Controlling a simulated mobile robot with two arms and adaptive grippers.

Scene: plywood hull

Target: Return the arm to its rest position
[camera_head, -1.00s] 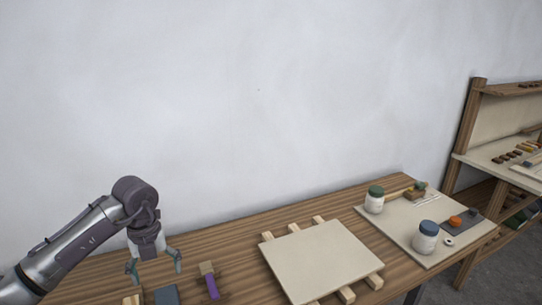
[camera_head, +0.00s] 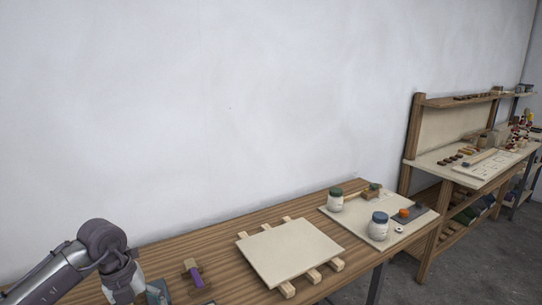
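My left arm comes in at the lower left, and its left gripper (camera_head: 125,290) points down at the picture's bottom edge. Its fingers are mostly cut off, so I cannot tell whether it is open or shut. A blue-grey object (camera_head: 158,292) shows just right of it on the wooden workbench (camera_head: 205,242); I cannot tell whether they touch. My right arm and gripper are not in view.
A pale panel (camera_head: 290,250) lies on wooden strips on the bench. A pale board (camera_head: 345,218) holds a green-lidded jar (camera_head: 335,202) and a blue-lidded jar (camera_head: 379,229). A purple-handled tool (camera_head: 195,275) lies nearer the gripper. Shelving (camera_head: 435,155) stands at right.

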